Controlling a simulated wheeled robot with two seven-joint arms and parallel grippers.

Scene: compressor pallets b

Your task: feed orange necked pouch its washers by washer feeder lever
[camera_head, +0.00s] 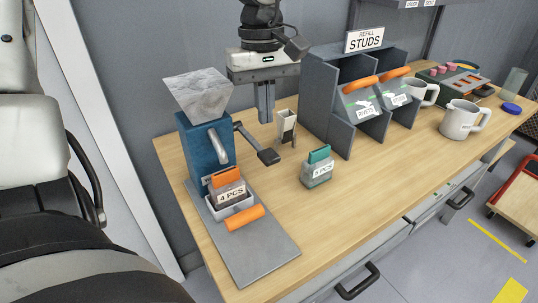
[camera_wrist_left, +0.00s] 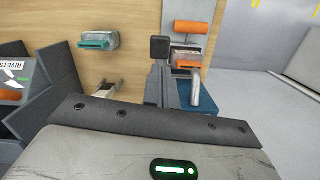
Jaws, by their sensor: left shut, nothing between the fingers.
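The washer feeder (camera_head: 203,148) is a blue box with a clear grey hopper on top and a grey spout at its front. Its lever ends in a black pad (camera_head: 268,156) out to the right; the pad also shows in the wrist view (camera_wrist_left: 161,48). The orange necked pouch (camera_head: 231,195), labelled 4 PCS, stands upright in a small pale tray below the spout. My left gripper (camera_head: 266,118) points down, shut and empty, beside the lever arm and behind the pad. Whether it touches the lever is unclear. My right gripper is out of view.
An orange grip (camera_head: 244,218) lies on the grey base plate in front of the pouch. A green-necked pouch (camera_head: 318,168) stands to the right. A small pale holder (camera_head: 287,124), a dark stud rack (camera_head: 340,118) and mugs (camera_head: 461,119) stand beyond. The front table middle is clear.

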